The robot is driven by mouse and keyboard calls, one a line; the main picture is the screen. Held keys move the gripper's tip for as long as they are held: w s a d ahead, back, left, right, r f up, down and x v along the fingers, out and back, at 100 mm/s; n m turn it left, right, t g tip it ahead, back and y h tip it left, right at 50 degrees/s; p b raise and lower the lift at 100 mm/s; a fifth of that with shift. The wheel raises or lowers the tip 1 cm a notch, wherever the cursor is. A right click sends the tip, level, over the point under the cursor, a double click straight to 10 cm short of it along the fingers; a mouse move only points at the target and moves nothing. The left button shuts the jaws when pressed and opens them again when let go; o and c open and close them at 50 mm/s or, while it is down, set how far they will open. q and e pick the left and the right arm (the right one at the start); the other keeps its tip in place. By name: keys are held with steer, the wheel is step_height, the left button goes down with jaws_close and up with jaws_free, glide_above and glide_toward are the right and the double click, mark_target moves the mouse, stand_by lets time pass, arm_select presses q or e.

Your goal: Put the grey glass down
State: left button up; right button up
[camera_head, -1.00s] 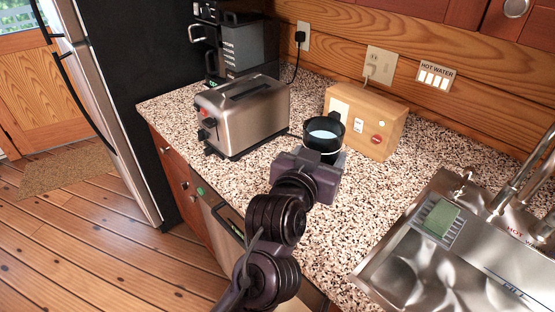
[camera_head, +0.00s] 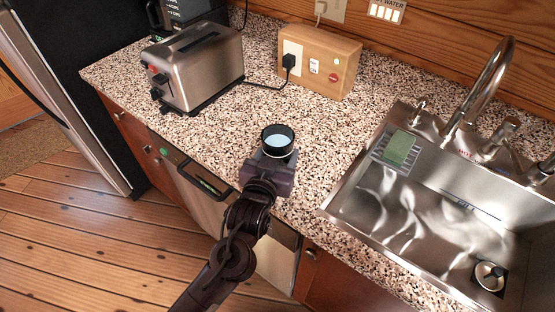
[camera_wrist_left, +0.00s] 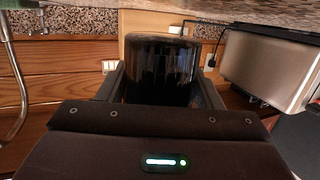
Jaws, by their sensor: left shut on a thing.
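The grey glass (camera_head: 278,140) looks like a dark, round cup with a pale blue inside. My left gripper (camera_head: 277,153) is shut on it and holds it upright over the front part of the speckled counter (camera_head: 330,140). In the left wrist view the dark glass (camera_wrist_left: 160,70) sits between the two fingers (camera_wrist_left: 162,85), with the picture upside down. The gripper hides the glass's lower part in the head view, so I cannot tell whether its base touches the counter. My right gripper is not in view.
A steel toaster (camera_head: 195,70) stands to the left. A wooden box (camera_head: 325,65) with a black plug (camera_head: 289,62) is behind the glass. The sink (camera_head: 410,215) is on the right. The counter around the glass is clear.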

arm_select(q)
step_height(320, 180, down, 2)
steer(key=shift+f, duration=0.3)
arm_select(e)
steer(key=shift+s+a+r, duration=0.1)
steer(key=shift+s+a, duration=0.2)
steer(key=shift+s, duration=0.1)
arm_select(q)
steer(key=o, duration=1)
steer(key=shift+f, duration=0.15)
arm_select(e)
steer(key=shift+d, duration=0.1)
arm_select(q)
steer(key=shift+r, duration=0.25)
steer(key=b+v, duration=0.1)
steer(key=v, duration=1.1)
steer(key=shift+f+b, duration=0.15)
steer(key=shift+b, duration=0.25)
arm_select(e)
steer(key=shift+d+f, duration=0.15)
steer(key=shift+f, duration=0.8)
